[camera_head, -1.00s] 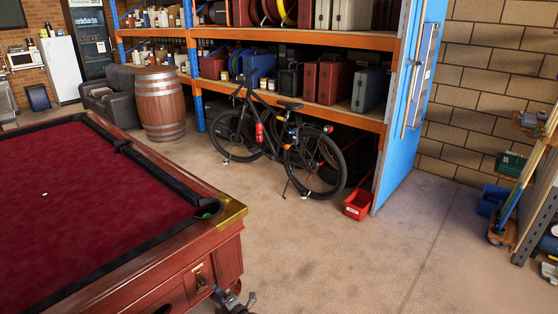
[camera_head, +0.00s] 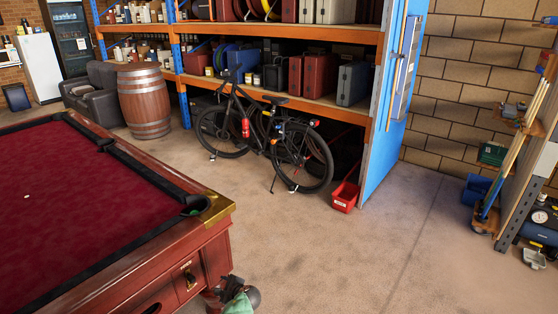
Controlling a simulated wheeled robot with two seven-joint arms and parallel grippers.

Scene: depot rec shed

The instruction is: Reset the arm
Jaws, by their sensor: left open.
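My left gripper (camera_head: 236,292) shows at the bottom edge, just right of the pool table's (camera_head: 215,210) near leg. It is small and partly cut off by the frame, and it is open. A green patch shows at it; I cannot tell whether this is part of the gripper or a separate thing. Most of the left arm is out of view. My right gripper is not in view.
A black bicycle (camera_head: 247,128) stands before the loaded shelves (camera_head: 290,36). A red bin (camera_head: 345,197) sits at the blue shelf end (camera_head: 392,130). A wooden barrel (camera_head: 144,100) stands at left. The concrete floor at centre right is clear.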

